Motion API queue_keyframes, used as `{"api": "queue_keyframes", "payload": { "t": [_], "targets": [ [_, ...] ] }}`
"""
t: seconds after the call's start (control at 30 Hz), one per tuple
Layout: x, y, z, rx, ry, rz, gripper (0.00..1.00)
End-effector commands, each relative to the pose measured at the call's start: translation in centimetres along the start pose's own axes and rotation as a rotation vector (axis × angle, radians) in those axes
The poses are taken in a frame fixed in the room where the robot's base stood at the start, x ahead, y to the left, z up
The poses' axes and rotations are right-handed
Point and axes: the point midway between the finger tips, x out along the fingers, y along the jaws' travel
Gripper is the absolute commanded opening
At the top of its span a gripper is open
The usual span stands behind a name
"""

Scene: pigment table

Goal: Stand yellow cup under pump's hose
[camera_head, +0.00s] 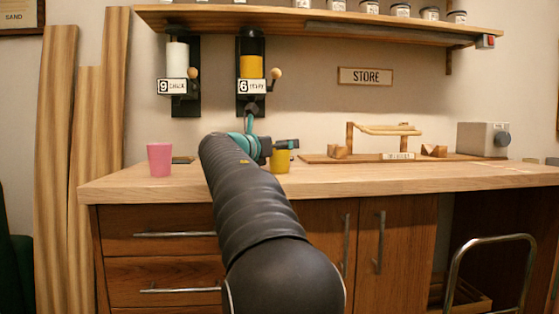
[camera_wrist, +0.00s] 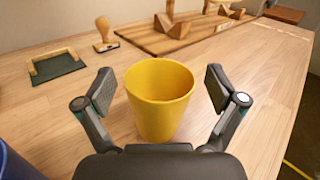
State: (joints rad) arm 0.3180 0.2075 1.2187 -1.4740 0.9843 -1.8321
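The yellow cup (camera_head: 280,161) stands upright on the wooden worktop, partly behind my gripper (camera_head: 286,146) in the head view. In the wrist view the cup (camera_wrist: 160,100) is between the two spread fingers of my gripper (camera_wrist: 160,89), with a gap on each side. Its inside looks empty. Two wall dispensers hang above: one with white fill (camera_head: 178,58) labelled 9, and one with yellow fill (camera_head: 251,67) labelled 6. A dark nozzle (camera_head: 251,108) shows under the yellow one. I cannot clearly tell a hose from my arm there.
A pink cup (camera_head: 159,159) stands left on the worktop (camera_head: 120,185). A blue thing (camera_wrist: 12,165) is at the wrist view's lower left. A dark green pad (camera_wrist: 55,66), a stamp (camera_wrist: 105,38) and a wooden board (camera_wrist: 150,38) lie beyond the cup. A shelf (camera_head: 320,22) hangs above.

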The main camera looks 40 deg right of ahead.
Motion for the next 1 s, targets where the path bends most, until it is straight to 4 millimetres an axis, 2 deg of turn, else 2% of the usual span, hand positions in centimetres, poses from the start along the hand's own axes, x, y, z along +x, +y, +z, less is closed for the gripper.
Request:
{"api": "queue_keyframes", "payload": {
  "t": [0.03, 0.2, 0.27, 0.3, 0.67, 0.77, 0.9, 1.0],
  "targets": [
    [0.0, 0.0, 0.0, 0.000, 0.000, 0.000, 0.78],
    [0.0, 0.0, 0.0, 0.000, 0.000, 0.000, 0.35],
    [0.0, 0.0, 0.0, 0.000, 0.000, 0.000, 0.33],
    [0.0, 0.0, 0.0, 0.000, 0.000, 0.000, 0.28],
    [0.0, -0.1, 0.8, 0.002, 0.000, 0.000, 0.28],
    [0.0, -0.1, 1.9, 0.003, -0.001, 0.000, 0.28],
    [0.0, -0.4, 4.5, 0.002, -0.001, 0.000, 0.28],
    [0.4, -2.7, 5.5, 0.003, -0.002, -0.003, 0.28]
  ]
}}
